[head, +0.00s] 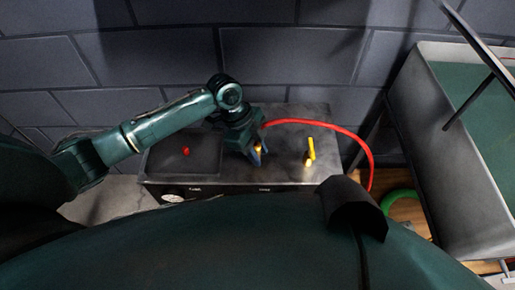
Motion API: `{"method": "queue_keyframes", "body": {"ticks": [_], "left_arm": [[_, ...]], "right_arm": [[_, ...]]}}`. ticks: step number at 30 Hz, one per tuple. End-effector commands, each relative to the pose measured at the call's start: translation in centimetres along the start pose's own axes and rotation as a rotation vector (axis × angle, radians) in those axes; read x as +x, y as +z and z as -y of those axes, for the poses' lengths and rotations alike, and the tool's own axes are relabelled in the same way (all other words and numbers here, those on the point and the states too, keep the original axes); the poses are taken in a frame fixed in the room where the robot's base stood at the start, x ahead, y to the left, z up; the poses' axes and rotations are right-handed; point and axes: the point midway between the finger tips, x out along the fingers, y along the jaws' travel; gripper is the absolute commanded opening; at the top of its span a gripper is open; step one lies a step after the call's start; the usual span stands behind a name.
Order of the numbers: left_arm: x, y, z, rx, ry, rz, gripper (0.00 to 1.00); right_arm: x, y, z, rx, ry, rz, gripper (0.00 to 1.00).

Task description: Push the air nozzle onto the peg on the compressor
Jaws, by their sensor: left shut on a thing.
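My left gripper (256,157) reaches in from the left and points down over the top of the compressor (283,175). It is shut on the air nozzle (258,149), of which only a small yellow-brass part shows between the fingers. A red hose (325,124) runs from behind the gripper to the right. A yellow upright peg (310,149) with a brass-coloured foot stands on the compressor top, to the right of the gripper and apart from it. My right gripper is not in view.
A red knob (186,151) sits on the darker left part of the compressor top. The hose drops past the right edge towards a green ring (398,196). A grey-rimmed bench (440,165) stands at the right. A block wall (170,50) closes the back.

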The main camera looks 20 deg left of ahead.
Motion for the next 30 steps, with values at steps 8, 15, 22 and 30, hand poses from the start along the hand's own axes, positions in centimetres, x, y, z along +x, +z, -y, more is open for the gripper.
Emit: {"method": "queue_keyframes", "body": {"ticks": [8, 15, 22, 30], "left_arm": [[0.57, 0.21, 0.01, 0.0, 0.0, -0.001, 0.0], [0.78, 0.29, 0.02, 0.001, -0.001, -0.001, 0.34], [0.77, 0.3, 0.02, 0.001, -0.001, 0.0, 0.52], [0.75, 0.33, 0.0, 0.0, 0.0, 0.0, 0.53]], "right_arm": [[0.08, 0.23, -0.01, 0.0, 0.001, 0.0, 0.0], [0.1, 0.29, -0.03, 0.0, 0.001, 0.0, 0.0], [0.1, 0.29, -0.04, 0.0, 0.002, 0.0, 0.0], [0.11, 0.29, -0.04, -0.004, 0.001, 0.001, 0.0]]}}
